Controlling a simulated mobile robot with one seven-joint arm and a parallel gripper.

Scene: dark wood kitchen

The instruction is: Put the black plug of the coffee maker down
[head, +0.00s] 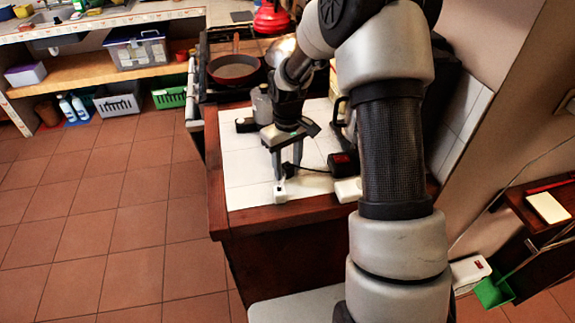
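My gripper (286,174) points down over the white-tiled counter near its front edge. Its two dark fingers show with a gap between them, and the tips are close to a small white block (281,190). A thin dark cord (316,171) runs from beside the fingertips to a black box with a red part (343,164) on the counter. I cannot make out a black plug for certain; dark fingers and cord blend together there. I cannot tell whether anything is gripped. The coffee maker is not clearly visible; my arm covers part of the counter.
A white block (347,190) lies right of the gripper, at the counter's wooden edge (290,216). A grey bottle (262,104) and a small black item (246,125) stand behind. A pan (234,67) is on the stove. The tiles left of the gripper (243,172) are clear.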

